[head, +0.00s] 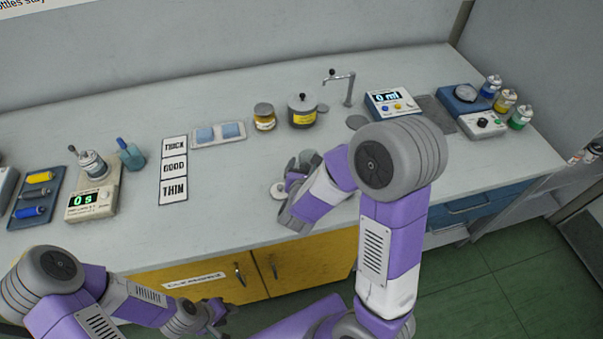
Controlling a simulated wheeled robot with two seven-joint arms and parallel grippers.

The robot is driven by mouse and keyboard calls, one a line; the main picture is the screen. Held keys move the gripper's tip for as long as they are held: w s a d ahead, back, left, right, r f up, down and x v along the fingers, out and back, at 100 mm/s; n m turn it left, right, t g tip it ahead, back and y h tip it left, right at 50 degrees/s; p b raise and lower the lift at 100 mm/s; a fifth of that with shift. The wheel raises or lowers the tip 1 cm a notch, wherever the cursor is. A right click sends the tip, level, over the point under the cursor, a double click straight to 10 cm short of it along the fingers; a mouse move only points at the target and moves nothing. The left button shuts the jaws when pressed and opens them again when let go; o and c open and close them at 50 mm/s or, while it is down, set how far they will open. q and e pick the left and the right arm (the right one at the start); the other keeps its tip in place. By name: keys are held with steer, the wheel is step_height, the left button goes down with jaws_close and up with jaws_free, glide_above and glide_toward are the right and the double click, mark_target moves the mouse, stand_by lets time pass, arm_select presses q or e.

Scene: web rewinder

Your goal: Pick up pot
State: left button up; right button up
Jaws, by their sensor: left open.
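A dark grey lidded pot (303,112) with a black knob and a yellow label stands upright at the back of the counter. A smaller jar (264,118) with a yellow label and brownish lid stands just left of it; which one is meant by "pot" is not certain. My left gripper (226,313) is low in front of the yellow cabinet, open and apart from both. My right arm reaches over the counter in front of the pot. Its gripper (290,185) is mostly hidden by its own wrist, and its jaws cannot be made out.
A tap (345,88) and a blue-white meter (391,103) stand right of the pot. A tray with blue pads (218,134) and THICK/GOOD/THIN cards (174,168) lie left. Counter before the jar is clear.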

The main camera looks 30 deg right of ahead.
mark_target(310, 154)
steer(key=shift+w+a+f+n+t+y, duration=0.15)
steer(key=shift+f+n+t+y, duration=0.15)
steer(key=shift+n, duration=0.2)
steer(key=shift+w, duration=0.25)
steer(key=b+x, duration=0.2)
steer(key=x, duration=0.5)
steer(key=shift+c, duration=0.3)
steer(key=c, duration=1)
